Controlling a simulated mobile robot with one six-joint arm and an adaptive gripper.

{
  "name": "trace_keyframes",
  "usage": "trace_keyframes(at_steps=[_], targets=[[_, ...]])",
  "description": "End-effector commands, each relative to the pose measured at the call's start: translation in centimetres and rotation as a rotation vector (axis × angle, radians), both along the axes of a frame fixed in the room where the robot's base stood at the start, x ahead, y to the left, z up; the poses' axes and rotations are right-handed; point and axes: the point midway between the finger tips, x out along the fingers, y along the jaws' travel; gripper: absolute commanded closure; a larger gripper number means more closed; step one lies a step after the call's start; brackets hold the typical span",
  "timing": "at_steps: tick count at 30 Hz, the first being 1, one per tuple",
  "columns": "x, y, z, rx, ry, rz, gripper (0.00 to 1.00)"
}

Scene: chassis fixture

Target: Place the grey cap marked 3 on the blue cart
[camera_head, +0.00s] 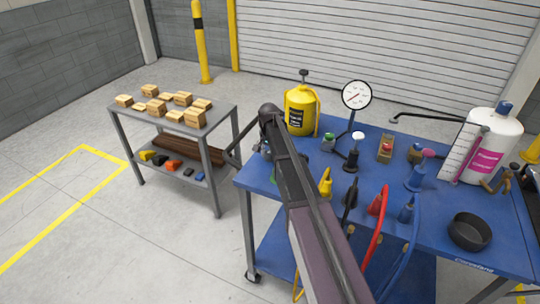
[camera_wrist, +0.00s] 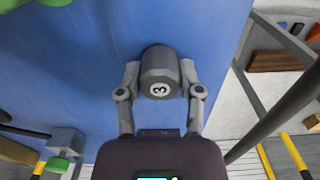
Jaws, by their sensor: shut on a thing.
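The grey cap marked 3 (camera_wrist: 160,75) shows in the wrist view, its number facing the camera. My gripper (camera_wrist: 159,80) is shut on it, with one finger on each side. The cap is over the blue top of the cart (camera_wrist: 60,65), near the cart's edge. I cannot tell whether it touches the surface. In the camera_head view the blue cart (camera_head: 455,250) stands at the right, and my arm reaches across its left part. My gripper and the cap are mostly hidden behind the arm there.
A yellow canister (camera_head: 300,110), a pressure gauge (camera_head: 356,95), a white cylinder (camera_head: 490,145) and a black bowl (camera_head: 469,232) crowd the cart. Several coloured nozzles stand near its front.

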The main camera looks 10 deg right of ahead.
Motion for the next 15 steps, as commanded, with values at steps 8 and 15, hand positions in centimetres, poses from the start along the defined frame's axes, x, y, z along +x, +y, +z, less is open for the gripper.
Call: trace_keyframes(at_steps=[8,15], targets=[[0.0,0.02,-0.52,0.0,0.0,0.0,0.71],[0.0,0.03,-0.36,0.0,0.0,0.0,0.18]])
